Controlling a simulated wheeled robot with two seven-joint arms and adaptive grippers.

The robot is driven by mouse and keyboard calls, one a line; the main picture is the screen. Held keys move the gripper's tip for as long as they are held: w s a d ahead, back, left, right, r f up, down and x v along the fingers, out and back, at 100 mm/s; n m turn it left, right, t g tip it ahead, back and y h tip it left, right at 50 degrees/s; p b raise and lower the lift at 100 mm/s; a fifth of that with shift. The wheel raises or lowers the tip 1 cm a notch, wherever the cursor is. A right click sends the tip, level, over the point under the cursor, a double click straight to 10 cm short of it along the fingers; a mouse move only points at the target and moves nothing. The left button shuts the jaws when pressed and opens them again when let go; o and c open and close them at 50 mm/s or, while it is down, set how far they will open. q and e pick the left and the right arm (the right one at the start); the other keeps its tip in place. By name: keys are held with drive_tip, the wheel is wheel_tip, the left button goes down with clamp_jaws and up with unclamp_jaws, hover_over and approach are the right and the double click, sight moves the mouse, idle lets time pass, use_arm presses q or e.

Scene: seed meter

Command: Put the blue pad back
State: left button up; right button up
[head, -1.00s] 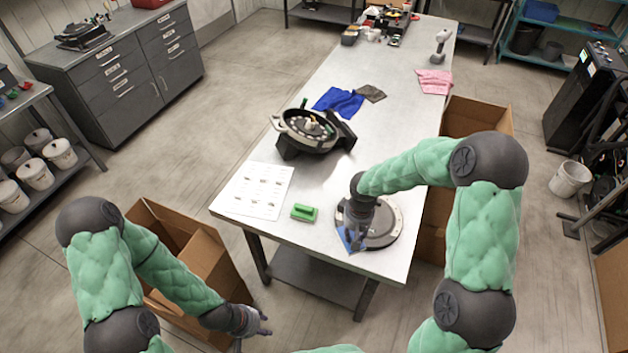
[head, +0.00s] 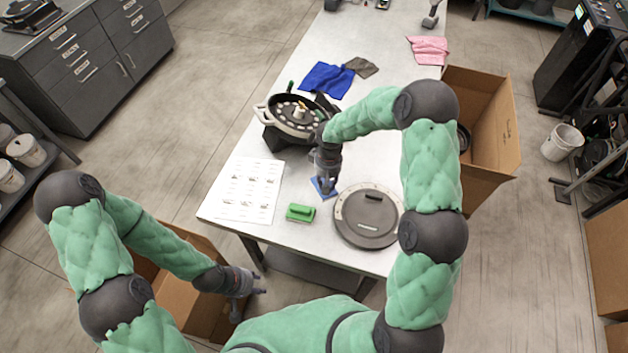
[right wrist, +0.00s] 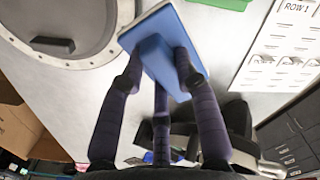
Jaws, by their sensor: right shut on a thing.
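The blue pad (head: 321,188) is a small flat blue block with a raised grip; in the right wrist view the pad (right wrist: 181,22) shows its pale edge. My right gripper (head: 325,180) is shut on its grip, with fingers on both sides (right wrist: 160,68). The pad is over the table between the paper sheet and the round grey disc (head: 368,228); I cannot tell if it touches the table. A green pad (head: 300,213) lies nearer the front. My left gripper (head: 258,281) is empty and open, beyond the table's front-left edge.
The round seed meter housing (head: 292,127) stands on the table behind the pad. The printed sheet (head: 250,190) lies at left. Blue (head: 327,79) and pink cloths (head: 428,50) lie farther back. Open cardboard boxes (head: 487,125) flank the table.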

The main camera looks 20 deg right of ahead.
sight(314, 178)
drive_tip(key=w+f, duration=0.1)
drive_tip(key=w, duration=0.1)
drive_tip(key=w+a+f, duration=0.1)
drive_tip(key=f, duration=0.1)
drive_tip(key=w+a+f+p, duration=0.1)
drive_tip(key=w+f, duration=0.1)
drive_tip(key=shift+w+f, duration=0.25)
drive_tip(key=shift+w, duration=0.05)
drive_tip(key=shift+w+a+f, duration=0.15)
drive_tip(key=shift+w+f, duration=0.45)
drive_tip(key=shift+f, duration=0.2)
drive_tip(key=shift+f+p, duration=0.5)
drive_tip(key=shift+f, duration=0.9)
drive_tip(key=o, duration=1.1)
wheel_tip(314, 178, up, 12)
drive_tip(key=b, duration=0.1)
drive_tip(key=shift+b, duration=0.35)
drive_tip(key=shift+s, duration=0.1)
